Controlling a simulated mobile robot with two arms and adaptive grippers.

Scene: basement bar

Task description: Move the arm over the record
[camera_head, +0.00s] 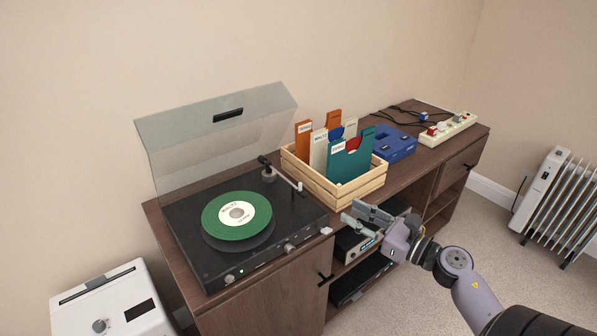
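A record player (297,229) with its clear lid (190,140) raised stands at the left of the cabinet top. A green record (215,225) with a white label lies on it, over a dark platter (240,249). The tonearm (287,179) is at the player's back right, beside the record and not over it. My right gripper (352,214) is in front of the cabinet, right of the player and apart from the tonearm. Its fingers look spread, with nothing between them. My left gripper is not in view.
A wooden crate (318,183) of record sleeves stands just right of the player, close behind my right gripper. A blue case (393,146) and a power strip (448,131) lie farther right. Shelves with devices are below. A white appliance (110,305) and a radiator (550,205) stand at the sides.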

